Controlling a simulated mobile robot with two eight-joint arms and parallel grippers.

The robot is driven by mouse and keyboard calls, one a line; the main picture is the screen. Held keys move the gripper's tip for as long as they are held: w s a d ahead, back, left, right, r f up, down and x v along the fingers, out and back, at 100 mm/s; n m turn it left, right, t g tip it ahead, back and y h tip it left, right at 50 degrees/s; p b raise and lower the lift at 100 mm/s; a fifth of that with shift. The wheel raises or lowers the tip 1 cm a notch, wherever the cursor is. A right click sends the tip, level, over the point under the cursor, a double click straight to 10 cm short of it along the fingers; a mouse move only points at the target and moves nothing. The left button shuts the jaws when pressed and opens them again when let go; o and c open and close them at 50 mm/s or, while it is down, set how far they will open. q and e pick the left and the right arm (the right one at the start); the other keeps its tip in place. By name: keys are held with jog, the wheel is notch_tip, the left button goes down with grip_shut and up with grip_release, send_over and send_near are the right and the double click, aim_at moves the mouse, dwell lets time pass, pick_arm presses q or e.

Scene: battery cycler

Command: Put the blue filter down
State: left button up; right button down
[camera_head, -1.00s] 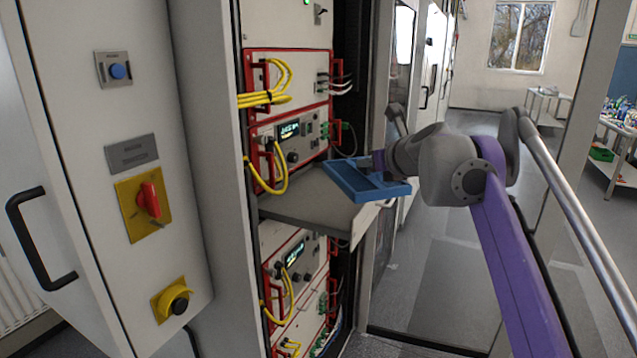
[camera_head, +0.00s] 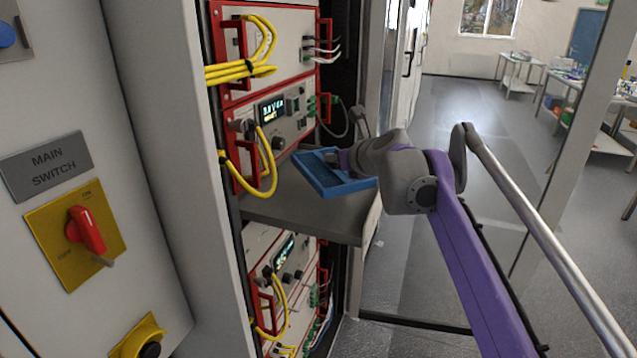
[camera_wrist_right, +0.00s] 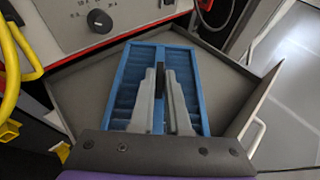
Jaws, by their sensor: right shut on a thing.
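The blue filter (camera_head: 325,178) is a shallow rectangular blue frame. In the head view it is over the grey pull-out shelf (camera_head: 295,215) of the rack, tilted in the picture. My right gripper (camera_head: 340,160) is shut on it, reaching in from the right. In the right wrist view the filter (camera_wrist_right: 125,85) shows with ribbed inner panels, and my right gripper (camera_wrist_right: 160,85) has both grey fingers closed on its dark middle bar. Whether the filter's underside touches the shelf (camera_wrist_right: 85,95) cannot be told. My left gripper is not in view.
Rack units with yellow cables (camera_head: 265,165) and red handles stand directly above and below the shelf. The shelf has a raised rim (camera_wrist_right: 262,100) on the right. A cabinet door with a red main switch (camera_head: 86,230) stands at the left. Open floor (camera_head: 420,260) lies beyond, to the right.

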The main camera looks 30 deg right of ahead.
aim_at(335, 183)
jog(key=f, duration=0.5)
jog(key=shift+w+f, duration=0.3)
jog(key=w+a, duration=0.1)
jog(key=w, duration=0.1)
jog(key=w+a, duration=0.1)
jog(key=shift+a+f, duration=0.25)
jog(key=shift+a, duration=0.1)
jog(key=shift+w+f, duration=0.1)
jog(key=shift+f, duration=0.25)
jog(key=shift+d, duration=0.1)
jog(key=shift+f, duration=0.1)
jog(key=c, duration=0.9)
grip_release()
jog(key=shift+r, duration=0.2)
jog(key=v, duration=1.2)
